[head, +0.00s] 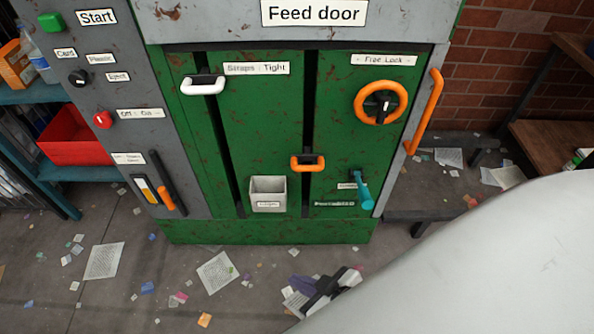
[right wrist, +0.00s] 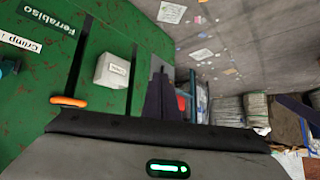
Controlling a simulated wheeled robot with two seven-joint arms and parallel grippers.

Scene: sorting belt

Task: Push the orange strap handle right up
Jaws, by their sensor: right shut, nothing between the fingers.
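The orange strap handle (head: 307,162) sits on the right dark vertical slot of the green door, a little below the door's middle and well below the white strap handle (head: 203,83). The white one is near the top of the left slot, beside the "Straps : Tight" label (head: 256,69). My left gripper is out of view.
A grey bin (head: 268,187) is on the door below the handle. An orange ring wheel (head: 381,103), a teal lever (head: 362,190) and a vertical orange bar (head: 424,111) are to the right. Paper scraps litter the floor. My pale arm covers the lower right.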

